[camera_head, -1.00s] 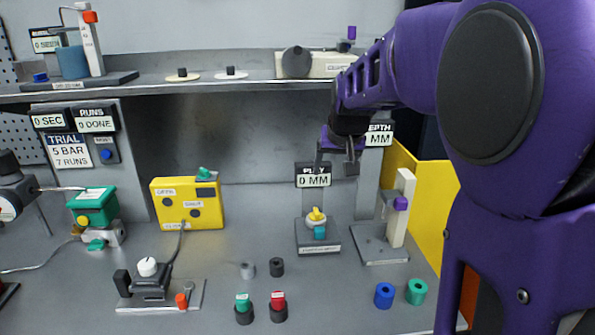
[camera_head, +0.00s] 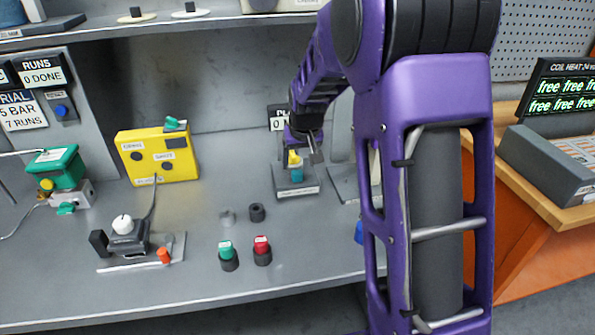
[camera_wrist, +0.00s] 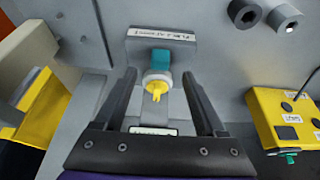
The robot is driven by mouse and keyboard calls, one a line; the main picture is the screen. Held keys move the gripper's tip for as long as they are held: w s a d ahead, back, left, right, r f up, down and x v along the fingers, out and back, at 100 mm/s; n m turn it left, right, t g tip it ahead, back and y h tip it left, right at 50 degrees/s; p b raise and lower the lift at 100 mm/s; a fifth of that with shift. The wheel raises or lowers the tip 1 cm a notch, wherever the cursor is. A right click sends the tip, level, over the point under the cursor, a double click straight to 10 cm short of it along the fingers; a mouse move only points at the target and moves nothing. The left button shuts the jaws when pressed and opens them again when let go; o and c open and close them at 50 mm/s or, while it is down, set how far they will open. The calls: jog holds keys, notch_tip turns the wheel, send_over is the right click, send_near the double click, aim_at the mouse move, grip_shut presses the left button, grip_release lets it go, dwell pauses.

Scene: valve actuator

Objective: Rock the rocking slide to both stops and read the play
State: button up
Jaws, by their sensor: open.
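The rocking slide is on the play stand (camera_head: 297,190), a grey base with a label on its front edge. Its teal block (camera_wrist: 160,57), white collar and yellow pronged top (camera_wrist: 156,88) show clearly in the wrist view. In the head view the yellow part (camera_head: 294,158) is partly covered by my gripper. My gripper (camera_head: 310,152) is open above the slide. In the wrist view my gripper's fingers (camera_wrist: 160,76) lie either side of it, with gaps; contact is not visible. The play display (camera_head: 277,118) is half hidden by my arm; a 0 shows.
A yellow box (camera_head: 158,158) stands left of the play stand. Green (camera_head: 227,252) and red (camera_head: 262,248) capped buttons stand in front. Another grey stand (camera_head: 346,180) is close on the right, partly behind my arm.

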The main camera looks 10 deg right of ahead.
aim_at(302, 172)
jog(key=shift+x, duration=2.75)
jog(key=shift+c, duration=0.3)
grip_shut()
jog(key=shift+a, duration=0.6)
jog(key=shift+d+b, duration=0.55)
jog(key=shift+d, duration=0.7)
dwell(1.5)
